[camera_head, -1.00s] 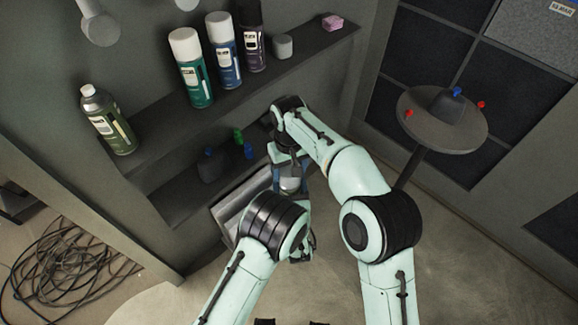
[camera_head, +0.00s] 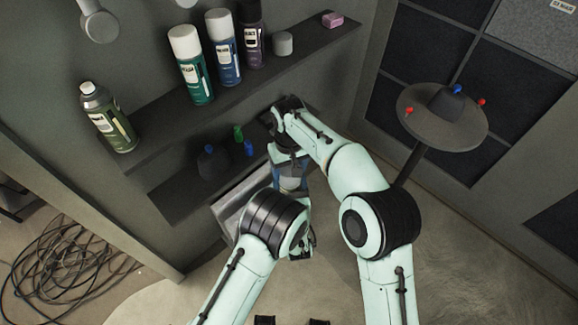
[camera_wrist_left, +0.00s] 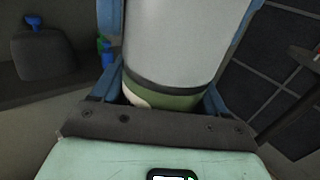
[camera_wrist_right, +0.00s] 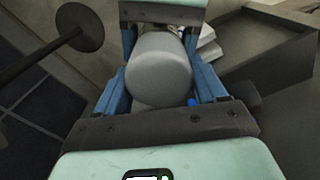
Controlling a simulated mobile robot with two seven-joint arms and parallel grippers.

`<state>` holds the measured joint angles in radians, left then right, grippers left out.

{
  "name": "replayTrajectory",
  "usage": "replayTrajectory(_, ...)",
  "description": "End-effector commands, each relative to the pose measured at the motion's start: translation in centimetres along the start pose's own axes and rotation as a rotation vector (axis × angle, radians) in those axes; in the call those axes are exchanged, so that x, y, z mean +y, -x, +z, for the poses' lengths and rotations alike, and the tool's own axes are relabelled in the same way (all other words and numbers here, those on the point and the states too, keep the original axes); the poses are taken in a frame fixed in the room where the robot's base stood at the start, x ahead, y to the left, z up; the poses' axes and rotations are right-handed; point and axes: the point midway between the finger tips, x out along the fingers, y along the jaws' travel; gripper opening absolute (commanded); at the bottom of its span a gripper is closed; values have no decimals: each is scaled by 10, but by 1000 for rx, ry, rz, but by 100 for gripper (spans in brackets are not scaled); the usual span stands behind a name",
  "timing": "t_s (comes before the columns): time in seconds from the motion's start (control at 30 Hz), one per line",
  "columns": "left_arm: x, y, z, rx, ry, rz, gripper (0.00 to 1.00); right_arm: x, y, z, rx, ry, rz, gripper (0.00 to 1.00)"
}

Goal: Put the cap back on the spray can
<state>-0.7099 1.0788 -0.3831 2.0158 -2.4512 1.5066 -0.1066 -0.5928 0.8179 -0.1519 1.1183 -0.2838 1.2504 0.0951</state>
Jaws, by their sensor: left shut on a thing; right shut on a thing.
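A pale grey cap (camera_wrist_right: 160,68) sits between the blue fingers of my right gripper (camera_head: 289,174), which is shut on it. In the left wrist view the grey cap (camera_wrist_left: 180,45) is large and close. Below it, past a dark rim line, shows a narrow green and beige part of the spray can (camera_wrist_left: 165,98). My left gripper (camera_wrist_left: 160,92) is shut on this can, with its palm near the green part. The two grippers face each other. The cap and can are in line and look touching; I cannot tell whether the cap is fully seated. Most of the can is hidden.
A dark wall shelf (camera_head: 160,122) holds an olive can (camera_head: 108,118), several capped cans and a small grey cylinder (camera_head: 283,44). A lower shelf holds a dark lump (camera_head: 212,163) and small coloured pieces. A round stand (camera_head: 440,125) is at right; cables (camera_head: 70,265) lie left.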

Motion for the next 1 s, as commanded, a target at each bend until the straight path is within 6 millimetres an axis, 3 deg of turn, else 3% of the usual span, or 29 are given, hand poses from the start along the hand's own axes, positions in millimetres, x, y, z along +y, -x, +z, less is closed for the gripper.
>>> replayTrajectory(0.03,0,0,0,-1,0,0,19,0,0,0,0,0,0,80)
replayTrajectory(0.1,0,0,0,-1,0,0,19,0,0,0,0,0,0,100)
replayTrajectory(0.47,0,0,0,-1,0,0,19,0,10,-1,2,0,0,100)
replayTrajectory(0.83,0,0,0,-1,0,0,19,0,85,-1,5,0,-1,100)
replayTrajectory(1.0,0,0,0,-1,0,0,19,0,108,-1,2,1,0,100)
